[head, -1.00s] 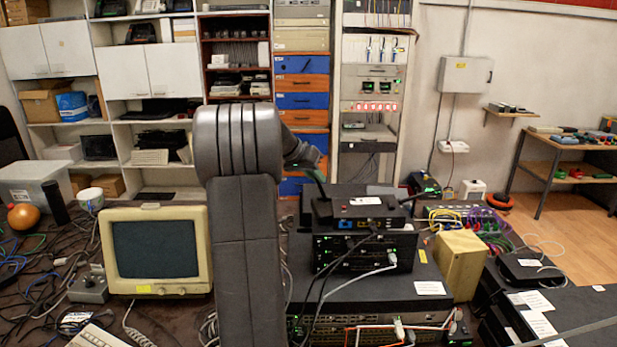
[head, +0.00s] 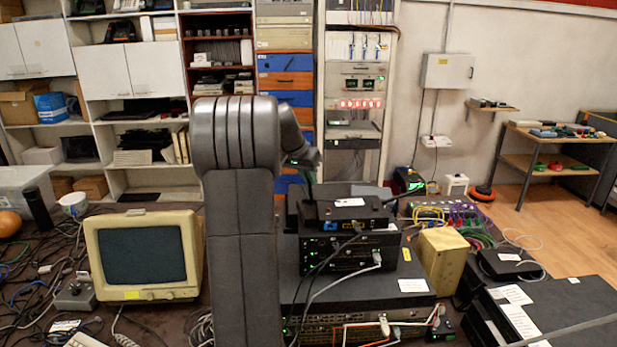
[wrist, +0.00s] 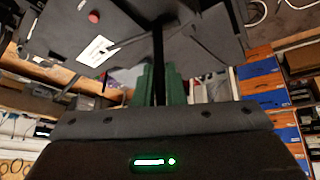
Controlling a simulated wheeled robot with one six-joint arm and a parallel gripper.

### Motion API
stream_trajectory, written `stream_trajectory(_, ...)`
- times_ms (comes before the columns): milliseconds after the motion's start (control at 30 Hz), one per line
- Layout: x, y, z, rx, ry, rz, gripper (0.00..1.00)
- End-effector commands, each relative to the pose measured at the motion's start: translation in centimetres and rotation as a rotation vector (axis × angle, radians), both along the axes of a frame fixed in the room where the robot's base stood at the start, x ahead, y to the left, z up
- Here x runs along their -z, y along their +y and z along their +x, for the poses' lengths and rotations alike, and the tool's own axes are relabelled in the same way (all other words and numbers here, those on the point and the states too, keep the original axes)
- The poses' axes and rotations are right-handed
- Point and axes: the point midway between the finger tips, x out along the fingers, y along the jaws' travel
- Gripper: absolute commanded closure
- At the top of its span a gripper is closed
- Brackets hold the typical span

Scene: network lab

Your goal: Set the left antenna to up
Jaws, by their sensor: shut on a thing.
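The black router (head: 370,216) with a white label lies on top of a stack of dark network boxes. Its left antenna (head: 309,188) stands roughly upright, its upper part at my gripper. The right antenna (head: 404,196) leans out to the right. In the wrist view, the green fingers of my gripper (wrist: 159,72) are closed around the black left antenna (wrist: 158,42), which runs between them. The router's dark top (wrist: 190,55) with its white label fills the upper part of that view. In the head view my arm hides most of the gripper.
A beige monitor (head: 143,255) stands left of my arm. A yellowish box (head: 440,262) stands right of the stack. Black cables (head: 322,280) hang down the stack's front. A small black box (head: 508,264) and papers lie further right. Loose cables clutter the table at left.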

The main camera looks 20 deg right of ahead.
Motion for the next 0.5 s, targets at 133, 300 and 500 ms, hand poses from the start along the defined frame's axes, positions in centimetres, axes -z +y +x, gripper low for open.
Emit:
stream_trajectory(133, 0.08, 0.01, -0.01, 0.001, 0.001, 0.0, 0.71)
stream_trajectory(300, 0.06, 0.01, -0.01, 0.001, 0.001, 0.0, 0.68)
stream_trajectory(500, -0.32, 0.17, -0.09, 0.0, -0.001, -0.001, 0.68)
